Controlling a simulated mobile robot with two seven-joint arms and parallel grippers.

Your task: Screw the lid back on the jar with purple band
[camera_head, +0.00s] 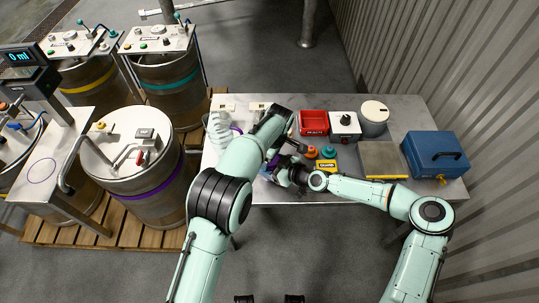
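Both my arms reach over the metal table (262,193), and their hands meet near its left front part. My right gripper (283,177) points left, close to a small, partly hidden purplish object (267,172). This may be the jar with the purple band, but I cannot tell. My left arm's wrist is above the same place, and its fingers are hidden or too small to make out. I cannot see a lid or whether either gripper holds anything.
A purple-banded drum (137,165) stands left.

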